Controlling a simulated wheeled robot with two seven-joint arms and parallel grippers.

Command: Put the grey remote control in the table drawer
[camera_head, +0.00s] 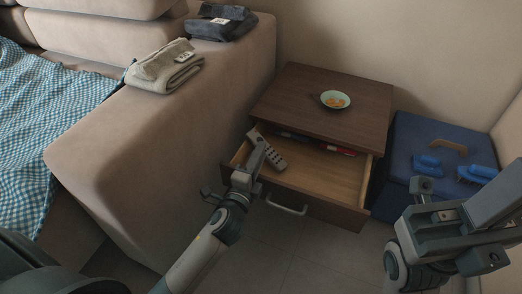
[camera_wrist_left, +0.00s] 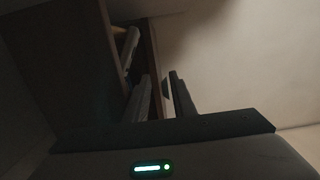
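The grey remote control (camera_head: 270,153) shows at the left side of the open table drawer (camera_head: 325,178), its buttons facing up. In the head view my left gripper (camera_head: 256,157) overlaps the remote's near side. In the left wrist view the two fingers (camera_wrist_left: 160,98) stand apart with a gap between them. A pale narrow shape beyond them may be the remote, but it is too dark to be sure. Whether a finger touches the remote cannot be told. My right gripper (camera_head: 424,190) is at the right, away from the drawer; its fingertips are not clear.
The wooden table (camera_head: 300,105) carries a bowl (camera_head: 335,99). Red and dark items (camera_head: 338,149) lie at the drawer's back. A blue box (camera_head: 405,150) with blue brushes (camera_head: 427,164) stands right of it. The sofa (camera_head: 150,150) with folded clothes (camera_head: 165,68) is on the left.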

